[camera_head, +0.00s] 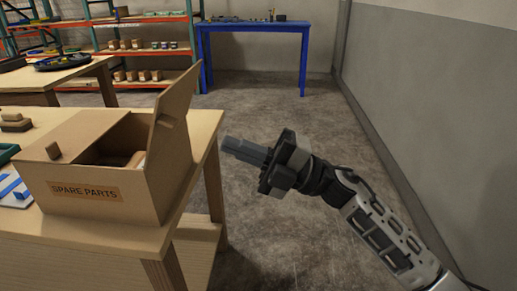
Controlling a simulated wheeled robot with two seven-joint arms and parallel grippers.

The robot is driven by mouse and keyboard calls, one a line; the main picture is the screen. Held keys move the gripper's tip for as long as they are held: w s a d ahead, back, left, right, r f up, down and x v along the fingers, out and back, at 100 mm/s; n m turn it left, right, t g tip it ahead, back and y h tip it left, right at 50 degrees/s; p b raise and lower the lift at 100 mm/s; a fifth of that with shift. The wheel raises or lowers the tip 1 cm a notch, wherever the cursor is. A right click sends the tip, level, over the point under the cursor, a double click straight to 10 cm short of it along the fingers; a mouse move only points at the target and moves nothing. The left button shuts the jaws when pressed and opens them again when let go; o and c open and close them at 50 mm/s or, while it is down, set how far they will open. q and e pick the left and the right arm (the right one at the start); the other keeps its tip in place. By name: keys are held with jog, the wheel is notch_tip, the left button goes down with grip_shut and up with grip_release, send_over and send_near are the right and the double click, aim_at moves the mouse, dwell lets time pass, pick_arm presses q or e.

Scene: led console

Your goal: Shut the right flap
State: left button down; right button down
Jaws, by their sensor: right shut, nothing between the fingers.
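A cardboard box (102,193) labelled "SPARE PARTS" sits at the right end of the wooden table (72,242). Its right flap (176,115) stands up, tilted a little outward to the right. The opening beside the flap is dark, with something pale inside. My right gripper (229,146) is shut and empty, to the right of the flap and past the table edge, pointing left toward the box. It looks apart from the flap. My left gripper is not in view.
Blue and white parts (13,190) and brown blocks (15,122) lie left of the box. A blue table (254,28) and orange shelves (143,52) stand at the back. The floor (262,227) right of the table is clear up to the grey wall (440,110).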

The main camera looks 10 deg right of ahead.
aim_at(176, 124)
jog(key=p+x, duration=0.1)
jog(key=x, duration=0.5)
jog(key=shift+a+r, duration=0.1)
jog(key=shift+a, duration=0.05)
jog(key=shift+w+a+r, duration=0.15)
jog(key=shift+w+a, duration=0.1)
jog(key=shift+a, duration=0.3)
